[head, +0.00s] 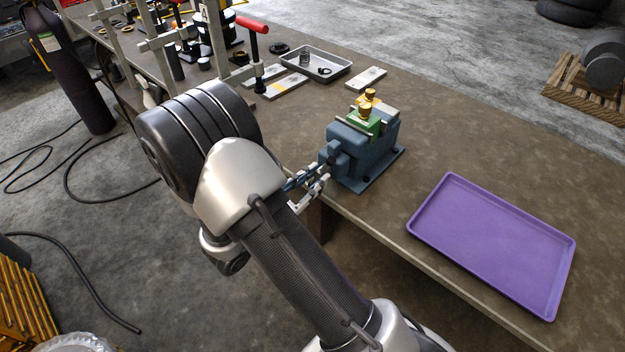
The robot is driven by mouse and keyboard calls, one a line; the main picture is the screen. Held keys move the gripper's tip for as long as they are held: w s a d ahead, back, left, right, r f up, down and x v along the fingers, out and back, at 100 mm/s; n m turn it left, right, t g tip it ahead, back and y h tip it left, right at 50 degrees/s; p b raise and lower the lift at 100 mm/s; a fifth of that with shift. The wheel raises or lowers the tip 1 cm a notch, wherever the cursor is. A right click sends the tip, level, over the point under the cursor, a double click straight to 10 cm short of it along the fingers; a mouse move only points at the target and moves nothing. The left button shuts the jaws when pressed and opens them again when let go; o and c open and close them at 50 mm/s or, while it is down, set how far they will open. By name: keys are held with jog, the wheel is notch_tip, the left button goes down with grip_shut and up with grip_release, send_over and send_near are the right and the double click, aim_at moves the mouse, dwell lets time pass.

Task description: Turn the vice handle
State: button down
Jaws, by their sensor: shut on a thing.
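The blue vice (365,150) stands at the front edge of the workbench. Its jaws hold a green block with brass-coloured fittings (365,112) on top. My gripper (326,179) is at the near left side of the vice, beside its front end. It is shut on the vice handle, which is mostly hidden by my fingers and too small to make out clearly. My arm reaches in from the bottom of the picture and covers part of the bench edge.
A purple tray (492,245) lies on the bench (440,150) to the right of the vice. A grey metal tray (318,63) with small parts lies behind it. Red-handled clamps (252,26) stand at the back left. The bench between the vice and purple tray is clear.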

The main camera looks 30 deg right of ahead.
jog(key=shift+r, duration=0.1)
jog(key=c, duration=1.6)
grip_release()
jog(key=shift+c, duration=0.2)
jog(key=shift+o, duration=1.4)
jog(key=shift+a, duration=0.3)
jog(key=v, duration=1.1)
jog(key=shift+a, duration=0.2)
jog(key=shift+s, duration=0.1)
